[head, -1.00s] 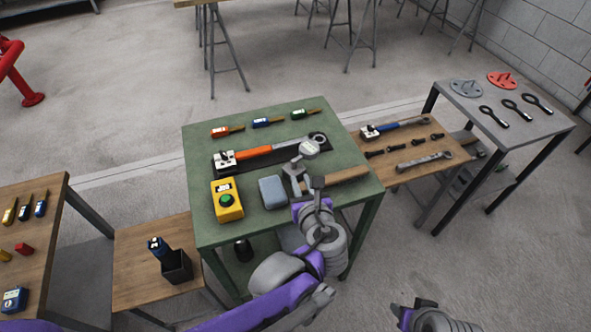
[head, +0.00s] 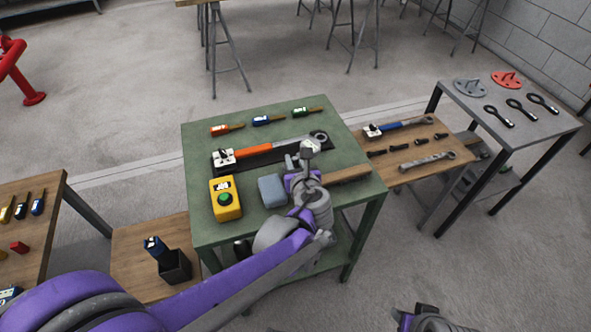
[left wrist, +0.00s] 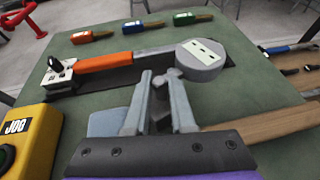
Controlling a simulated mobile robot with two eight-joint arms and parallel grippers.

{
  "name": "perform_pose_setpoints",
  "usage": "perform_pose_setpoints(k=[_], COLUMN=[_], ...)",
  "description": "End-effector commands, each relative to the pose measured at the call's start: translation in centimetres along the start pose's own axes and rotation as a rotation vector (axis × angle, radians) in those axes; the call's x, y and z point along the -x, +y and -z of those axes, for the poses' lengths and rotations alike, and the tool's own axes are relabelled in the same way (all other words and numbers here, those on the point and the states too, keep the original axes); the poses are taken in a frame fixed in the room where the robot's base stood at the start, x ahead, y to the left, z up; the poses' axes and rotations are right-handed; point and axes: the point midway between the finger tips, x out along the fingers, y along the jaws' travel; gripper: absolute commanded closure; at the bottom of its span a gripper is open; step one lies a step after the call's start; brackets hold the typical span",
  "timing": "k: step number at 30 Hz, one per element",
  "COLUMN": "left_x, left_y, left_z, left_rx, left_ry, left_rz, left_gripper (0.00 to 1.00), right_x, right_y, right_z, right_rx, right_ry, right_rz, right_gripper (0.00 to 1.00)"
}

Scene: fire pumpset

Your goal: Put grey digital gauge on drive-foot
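The grey digital gauge (left wrist: 202,56) is a thick round disc with a pale display, near the far right of the green table (left wrist: 75,92). In the head view the gauge (head: 309,146) is partly covered by my left gripper (head: 298,160). In the left wrist view, the left gripper's fingers (left wrist: 159,74) are apart, tips just short of the disc. A small dark part shows between them; I cannot tell whether they touch the gauge. I cannot make out which thing is the drive-foot. My right gripper (head: 424,312) is at the bottom edge, partly cut off.
An orange-handled wrench (head: 255,150) lies behind the gripper. A yellow box (head: 225,199), a blue-grey block (head: 272,190) and a wooden handle (head: 347,174) are close by. A grey disc (head: 470,88) and red disc (head: 507,79) lie on the right table.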

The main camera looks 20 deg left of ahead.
Motion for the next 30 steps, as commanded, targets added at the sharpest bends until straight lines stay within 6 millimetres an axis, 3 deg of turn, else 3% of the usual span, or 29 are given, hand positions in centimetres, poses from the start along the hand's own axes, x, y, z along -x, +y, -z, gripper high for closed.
perform_pose_setpoints(k=[2,5,6,30], left_x=[0.04,0.05,0.06,0.08], left_y=[0.00,0.00,0.00,0.00], left_z=[-0.02,-0.02,-0.01,0.01], left_rx=[0.000,0.000,0.000,0.001], left_ry=[0.000,0.000,0.000,0.000], left_rz=[0.000,0.000,0.000,0.000], left_gripper=[0.81,0.99,1.00,1.00], right_x=[0.03,0.03,0.03,0.02], right_y=[0.00,0.00,0.00,0.00], right_z=[0.01,0.01,0.01,0.01], right_rx=[0.000,0.000,0.000,0.000], right_ry=[0.000,0.000,0.000,0.000], right_rz=[0.000,0.000,0.000,0.000], right_gripper=[0.50,0.50,0.50,0.50])
